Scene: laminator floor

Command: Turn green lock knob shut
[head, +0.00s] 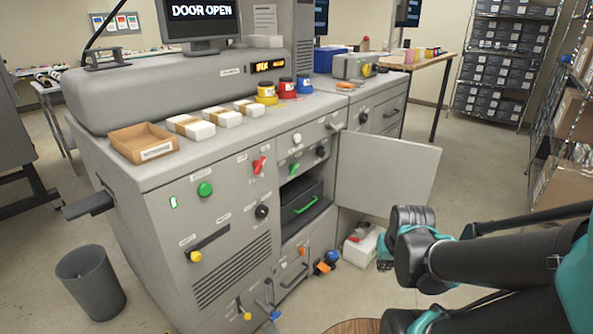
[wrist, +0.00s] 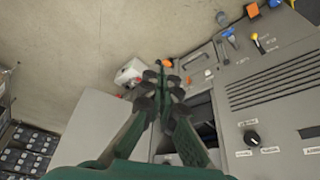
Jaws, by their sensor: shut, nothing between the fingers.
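The green lock knob (head: 294,169) is on the grey machine's front panel, above an open compartment. Its lever looks slightly tilted. I cannot make it out in the wrist view. My gripper (head: 384,264) is low in front of the open door, right of the knob and well apart from it. In the wrist view my gripper (wrist: 162,75) has its fingers closed together with nothing between them. The compartment's door (head: 388,174) is swung wide open to the right; it also shows in the wrist view (wrist: 88,122). A dark drawer with a green handle (head: 306,206) sits inside.
A red switch (head: 259,165), a black knob (head: 261,211) and a green button (head: 205,189) are nearby on the panel. A white container (head: 361,245) stands on the floor by the machine. A grey bin (head: 91,282) is at left. A monitor (head: 201,15) reads DOOR OPEN.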

